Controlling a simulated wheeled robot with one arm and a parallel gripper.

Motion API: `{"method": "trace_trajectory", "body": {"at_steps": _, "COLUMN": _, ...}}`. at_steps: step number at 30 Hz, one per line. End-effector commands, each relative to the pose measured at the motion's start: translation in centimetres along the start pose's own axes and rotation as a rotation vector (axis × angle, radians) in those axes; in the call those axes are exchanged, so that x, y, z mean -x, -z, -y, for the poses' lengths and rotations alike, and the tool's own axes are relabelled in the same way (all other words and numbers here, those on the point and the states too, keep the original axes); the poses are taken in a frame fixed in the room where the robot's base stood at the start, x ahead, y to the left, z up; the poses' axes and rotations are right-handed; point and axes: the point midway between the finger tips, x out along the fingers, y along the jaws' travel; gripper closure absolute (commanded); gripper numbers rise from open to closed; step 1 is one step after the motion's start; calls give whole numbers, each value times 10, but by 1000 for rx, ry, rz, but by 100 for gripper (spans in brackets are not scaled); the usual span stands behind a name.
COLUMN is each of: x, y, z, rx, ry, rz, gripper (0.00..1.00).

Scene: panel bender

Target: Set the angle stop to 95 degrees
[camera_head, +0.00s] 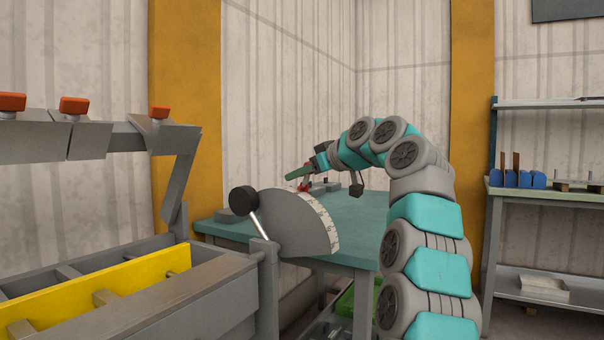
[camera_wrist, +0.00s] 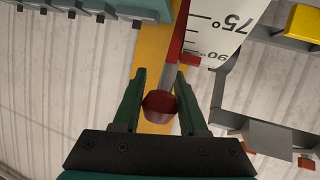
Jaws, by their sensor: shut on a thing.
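The angle stop has a red knob (camera_wrist: 160,104) on a grey stem, seen between the two dark green fingers of my gripper (camera_wrist: 161,78) in the wrist view. My gripper is shut on this knob. A red pointer (camera_wrist: 188,57) lies at the edge of the white angle scale (camera_wrist: 213,30), close to the 90 mark; the 75 mark is also readable. I cannot read the exact angle, and no 95 mark is legible.
A grey quadrant plate (camera_head: 287,222) with a scale rim and a black ball lever (camera_head: 243,199) stands in front of the teal table (camera_head: 352,212). The bender with its yellow panel (camera_head: 100,292) is at left. A shelf with blue blocks (camera_head: 518,178) is at right.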

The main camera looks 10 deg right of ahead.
Motion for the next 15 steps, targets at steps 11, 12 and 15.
{"method": "trace_trajectory", "body": {"at_steps": 11, "x": -7, "y": -4, "z": 6, "rx": 0, "ry": 14, "rz": 11, "gripper": 100}}
{"method": "trace_trajectory", "body": {"at_steps": 12, "x": -7, "y": -4, "z": 6, "rx": 1, "ry": 14, "rz": 11, "gripper": 100}}
{"method": "trace_trajectory", "body": {"at_steps": 15, "x": -7, "y": -4, "z": 6, "rx": 1, "ry": 14, "rz": 11, "gripper": 50}}
